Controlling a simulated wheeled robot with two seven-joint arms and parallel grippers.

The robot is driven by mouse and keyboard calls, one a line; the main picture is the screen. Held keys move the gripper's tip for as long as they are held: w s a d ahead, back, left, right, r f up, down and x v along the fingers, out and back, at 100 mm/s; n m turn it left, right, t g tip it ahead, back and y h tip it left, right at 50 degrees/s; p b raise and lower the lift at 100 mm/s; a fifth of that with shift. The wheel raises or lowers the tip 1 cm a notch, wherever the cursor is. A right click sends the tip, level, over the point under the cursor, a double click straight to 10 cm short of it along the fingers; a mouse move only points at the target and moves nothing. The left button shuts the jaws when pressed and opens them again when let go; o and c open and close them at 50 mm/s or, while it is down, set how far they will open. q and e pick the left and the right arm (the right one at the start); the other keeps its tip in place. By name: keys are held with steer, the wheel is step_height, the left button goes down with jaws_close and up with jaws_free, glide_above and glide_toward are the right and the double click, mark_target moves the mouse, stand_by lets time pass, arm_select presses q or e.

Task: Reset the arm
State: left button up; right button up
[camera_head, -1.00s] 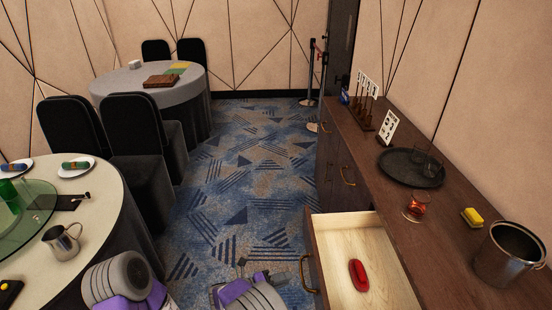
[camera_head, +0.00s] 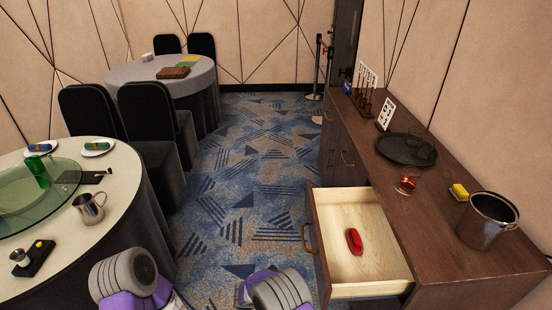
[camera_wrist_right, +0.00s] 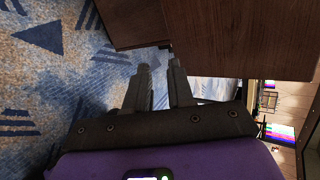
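My right gripper (camera_wrist_right: 160,72) shows in the right wrist view with its two dark fingers apart and nothing between them. It is beside brown wooden cabinet panels, above the carpet. In the head view, parts of my left arm (camera_head: 128,278) and right arm (camera_head: 278,290) show at the bottom edge, in white-grey and purple. My left gripper does not show.
An open drawer (camera_head: 348,205) holding a red object (camera_head: 354,241) juts from the brown sideboard (camera_head: 440,195) at right. A round table (camera_head: 122,200) with a glass turntable stands at left. Black chairs (camera_head: 92,112) stand behind it. Patterned carpet lies open between.

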steer(key=s+d+f+m+g+y, duration=0.1)
steer(key=s+f+m+g+y, duration=0.3)
steer(key=s+m, duration=0.35)
steer(key=s+f+m+g+y, duration=0.3)
steer(key=s+f+m+y, duration=0.2)
steer(key=s+m, duration=0.25)
steer(key=s+r+m+t+y, duration=0.2)
steer(key=s+m+y, duration=0.1)
steer(key=m, duration=0.9)
steer(key=s+r+m+t+y, duration=0.2)
steer(key=s+m+t+y, duration=0.1)
steer(key=m, duration=0.8)
steer(key=shift+d+r+m, duration=0.15)
steer(key=shift+d+m, duration=0.2)
steer(key=shift+m, duration=0.05)
